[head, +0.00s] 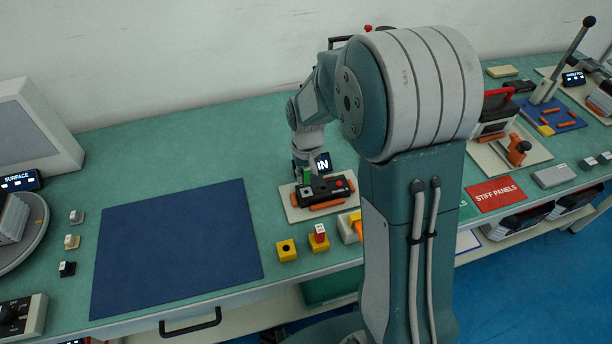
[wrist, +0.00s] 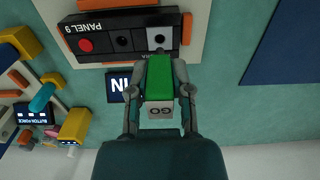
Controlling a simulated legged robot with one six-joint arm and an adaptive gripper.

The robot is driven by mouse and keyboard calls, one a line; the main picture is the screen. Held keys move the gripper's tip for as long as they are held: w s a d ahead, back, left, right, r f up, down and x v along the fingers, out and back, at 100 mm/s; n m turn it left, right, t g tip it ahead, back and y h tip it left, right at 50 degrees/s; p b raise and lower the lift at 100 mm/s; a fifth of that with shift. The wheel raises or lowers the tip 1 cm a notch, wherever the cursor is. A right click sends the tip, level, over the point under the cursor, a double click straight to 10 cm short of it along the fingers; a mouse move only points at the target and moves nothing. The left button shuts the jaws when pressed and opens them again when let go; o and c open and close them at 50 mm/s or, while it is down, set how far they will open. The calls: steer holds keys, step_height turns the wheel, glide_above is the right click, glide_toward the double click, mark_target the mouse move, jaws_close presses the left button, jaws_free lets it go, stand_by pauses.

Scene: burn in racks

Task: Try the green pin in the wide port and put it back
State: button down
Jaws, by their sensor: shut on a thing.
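My gripper (wrist: 160,90) is shut on the green pin (wrist: 159,76), which has a grey end marked GO. The black PANEL 9 block (wrist: 105,48) has a red spot, a dark round port (wrist: 123,40) and a port with a pale square surround (wrist: 158,38). The pin is beside the pale port in the wrist view; I cannot tell whether its hidden tip touches the panel. In the head view my gripper (head: 305,168) is at the panel's back left (head: 328,190). A yellow holder (head: 287,250) with an empty dark hole stands in front.
A second yellow holder (head: 319,243) carries a red pin (head: 320,231). A blue mat (head: 175,245) lies bare to the left. A small display (wrist: 118,88) stands behind the panel. More yellow parts (wrist: 75,125) and a BUTTON FORCE display (wrist: 35,113) are at the wrist view's left.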

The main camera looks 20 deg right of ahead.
steer(key=shift+r, duration=1.35)
